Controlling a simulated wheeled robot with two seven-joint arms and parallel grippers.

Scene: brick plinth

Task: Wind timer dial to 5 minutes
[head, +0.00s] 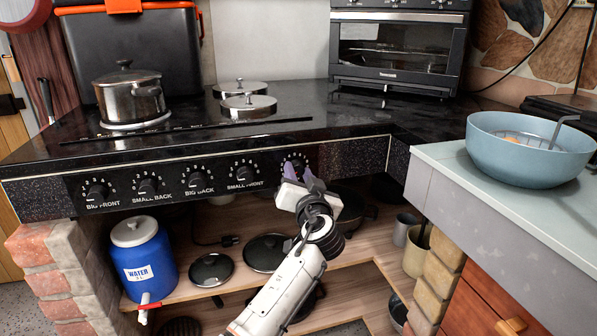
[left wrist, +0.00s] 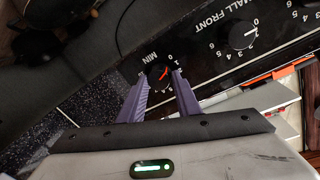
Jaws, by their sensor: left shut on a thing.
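The timer dial (head: 295,161) is the rightmost one on the stove's black front panel, mostly covered by my left gripper (head: 301,176) in the head view. In the left wrist view, the small black dial (left wrist: 158,74) has a red pointer and "MIN" beside it, seen upside down. My left gripper's purple fingers (left wrist: 160,80) stand on either side of the dial and are shut on it. The red pointer slants toward the upper right in that view, on the side of the 0 and 1; its exact reading is too small to tell. My right gripper is not in view.
The "SMALL FRONT" knob (head: 243,172) is just left of the timer, with more knobs beyond. A steel pot (head: 130,98) stands on the stove top. A blue water jug (head: 143,262) and lids sit on the shelf below. A blue bowl (head: 520,150) rests on the right counter.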

